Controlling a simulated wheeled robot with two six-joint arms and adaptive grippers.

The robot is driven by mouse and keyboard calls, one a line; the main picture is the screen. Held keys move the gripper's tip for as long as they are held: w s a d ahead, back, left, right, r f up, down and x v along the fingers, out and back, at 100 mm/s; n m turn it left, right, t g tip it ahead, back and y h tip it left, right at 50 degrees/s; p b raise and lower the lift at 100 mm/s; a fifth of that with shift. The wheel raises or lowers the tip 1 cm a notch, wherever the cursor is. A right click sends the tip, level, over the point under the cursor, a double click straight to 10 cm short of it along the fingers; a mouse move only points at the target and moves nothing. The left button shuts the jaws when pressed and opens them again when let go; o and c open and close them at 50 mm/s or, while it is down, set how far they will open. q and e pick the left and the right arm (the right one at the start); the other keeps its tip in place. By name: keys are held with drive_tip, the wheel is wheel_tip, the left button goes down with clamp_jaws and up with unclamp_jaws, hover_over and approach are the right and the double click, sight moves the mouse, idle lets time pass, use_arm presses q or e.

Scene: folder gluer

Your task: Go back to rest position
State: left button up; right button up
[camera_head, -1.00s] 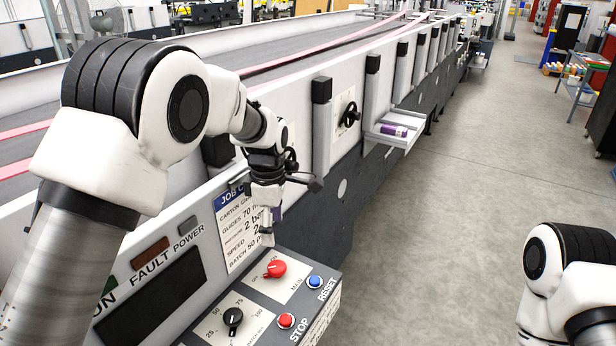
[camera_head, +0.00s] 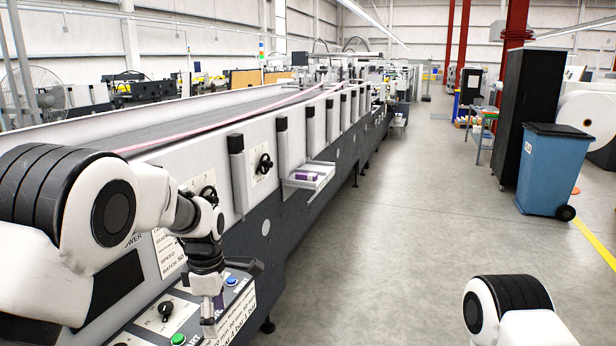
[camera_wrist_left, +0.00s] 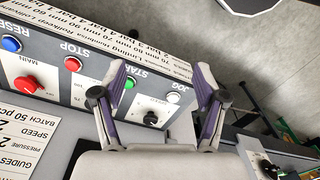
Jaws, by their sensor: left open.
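My left gripper (camera_head: 210,312) hangs pointing down over the control panel (camera_head: 240,308) in the head view. In the left wrist view its two fingers (camera_wrist_left: 161,88) are apart with nothing between them. Between and beside the fingers show the green start button (camera_wrist_left: 130,83), a white jog button (camera_wrist_left: 173,98) and a black knob (camera_wrist_left: 150,118). The red stop button (camera_wrist_left: 72,63), red main knob (camera_wrist_left: 27,84) and blue reset button (camera_wrist_left: 11,43) are left of them. My right arm shows at the lower right of the head view, but its gripper is out of frame.
The long folder gluer (camera_head: 300,120) runs away along the left. A small tray (camera_head: 308,183) with a purple item (camera_head: 305,175) sticks out from its side. A blue bin (camera_head: 552,170) and a dark cabinet (camera_head: 522,100) stand at right. The grey floor between is clear.

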use_arm(q)
wheel_tip(320, 180, down, 12)
drive_tip(key=s+a+f+g+b, duration=0.1)
drive_tip(key=s+a+g+b, duration=0.1)
drive_tip(key=a, duration=0.1)
drive_tip(key=s+a+f+m+g+b, duration=0.15)
drive_tip(key=s+f+m, duration=0.25)
drive_tip(key=s+f, duration=0.6)
drive_tip(key=s+a+f+m+b, duration=0.15)
drive_tip(key=s+f+m, duration=0.4)
drive_tip(key=s, duration=0.85)
drive_tip(key=s+a+f+m+b, duration=0.1)
drive_tip(key=s+f+m+b, duration=0.1)
drive_tip(key=s+f, duration=0.9)
drive_tip(key=w+m+t, duration=0.1)
drive_tip(key=m, duration=0.1)
drive_tip(key=w+r+m+t, duration=0.1)
drive_tip(key=m, duration=0.1)
drive_tip(key=w+r+m+t, duration=0.1)
drive_tip(key=m+t, duration=0.1)
drive_tip(key=m, duration=0.1)
drive_tip(key=shift+w+a, duration=0.15)
drive_tip(key=shift+w, duration=0.2)
use_arm(e)
wheel_tip(320, 180, down, 8)
drive_tip(key=w, duration=0.1)
drive_tip(key=shift+w+a+r, duration=0.2)
drive_tip(key=shift+a, duration=0.15)
